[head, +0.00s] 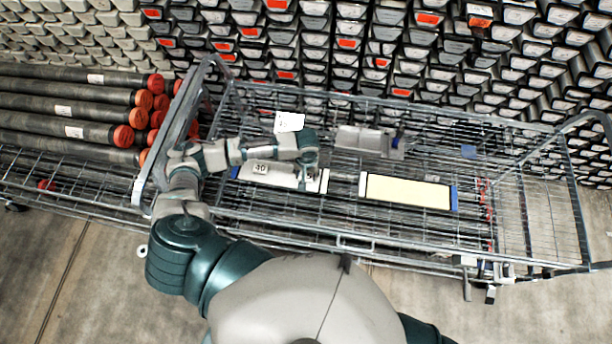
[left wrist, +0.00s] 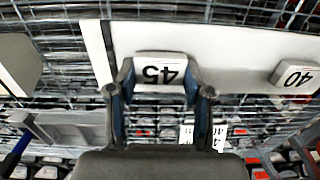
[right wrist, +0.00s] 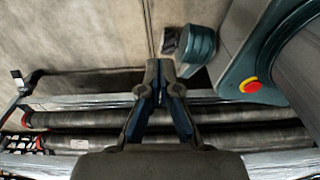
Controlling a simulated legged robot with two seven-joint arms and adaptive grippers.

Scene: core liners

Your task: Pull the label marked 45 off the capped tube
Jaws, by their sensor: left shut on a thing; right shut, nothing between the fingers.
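The capped tube (head: 281,174) is white and lies in the wire cart, with a blue cap at its left end in the head view. A label marked 40 (head: 261,168) and a label marked 45 sit on it. In the left wrist view, the tube (left wrist: 235,48) crosses the top, with the 45 label (left wrist: 160,73) between my fingers and the 40 label (left wrist: 297,76) to the right. My left gripper (left wrist: 158,80) is shut on the 45 label, which is still against the tube. My right gripper (right wrist: 160,75) is shut and empty, away from the tube.
A grey-white object (head: 362,138) and a white card (head: 289,122) are behind. Dark tubes with orange caps (head: 70,110) lie at left. Stacked boxes fill the back.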

